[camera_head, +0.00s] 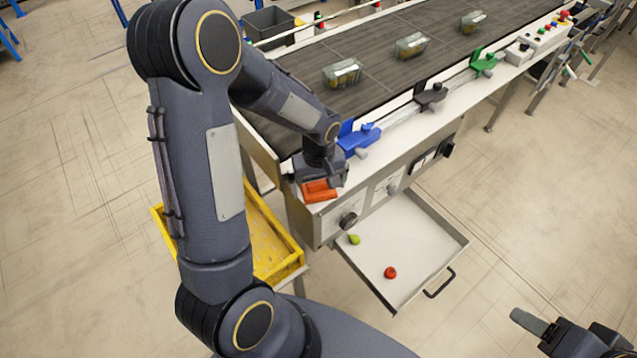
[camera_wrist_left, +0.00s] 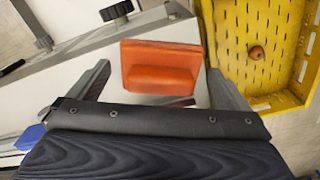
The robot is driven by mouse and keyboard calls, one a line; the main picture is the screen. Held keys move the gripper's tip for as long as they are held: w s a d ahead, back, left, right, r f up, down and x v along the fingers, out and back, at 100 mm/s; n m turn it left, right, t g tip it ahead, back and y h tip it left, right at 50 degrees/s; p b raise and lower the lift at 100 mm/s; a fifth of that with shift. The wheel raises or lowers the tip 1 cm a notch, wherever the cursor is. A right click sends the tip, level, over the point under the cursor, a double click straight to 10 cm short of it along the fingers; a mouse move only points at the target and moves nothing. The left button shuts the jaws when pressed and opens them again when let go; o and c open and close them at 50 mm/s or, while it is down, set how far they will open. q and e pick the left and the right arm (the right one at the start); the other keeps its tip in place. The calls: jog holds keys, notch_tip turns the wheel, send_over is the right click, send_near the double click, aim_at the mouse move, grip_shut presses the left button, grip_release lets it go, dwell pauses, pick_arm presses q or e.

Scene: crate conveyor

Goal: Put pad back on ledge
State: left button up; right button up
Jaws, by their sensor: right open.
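The orange pad (camera_head: 320,191) appears to lie on the white ledge (camera_head: 375,155) at the near corner of the conveyor frame. In the left wrist view the pad (camera_wrist_left: 160,66) shows as a flat plate with a raised block, between the fingers. My left gripper (camera_head: 320,178) is just above and behind the pad. Its fingers (camera_wrist_left: 158,85) are spread wide, with a visible gap on each side of the pad. My right gripper (camera_head: 532,322) is open at the bottom right, far from the pad, and partly cut off by the frame.
A blue clamp (camera_head: 358,137) stands on the ledge close beside my left gripper. An open drawer (camera_head: 425,225) below holds a green pear (camera_head: 355,239) and a red item (camera_head: 390,272). A yellow crate (camera_head: 285,262) stands below left. Clear punnets (camera_head: 343,73) sit on the dark belt.

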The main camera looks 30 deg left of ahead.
aim_at(319, 181)
pick_arm(q)
jog(key=shift+w+r, duration=0.1)
jog(key=shift+r, duration=0.55)
notch_tip(319, 181, up, 10)
jog(key=r, duration=0.1)
jog(key=s+d+r+m+t+h, duration=0.2)
jog(key=s+m, duration=0.1)
jog(key=s, duration=0.5)
jog(key=s+d+r+m+t+h, duration=0.1)
jog(key=s+d+r+m+t, duration=0.1)
jog(key=s, duration=0.7)
jog(key=shift+s+d+r+m+t+h, duration=0.35)
jog(key=shift+r+m+t, duration=0.4)
jog(key=shift+m, duration=0.45)
jog(key=shift+a, duration=0.1)
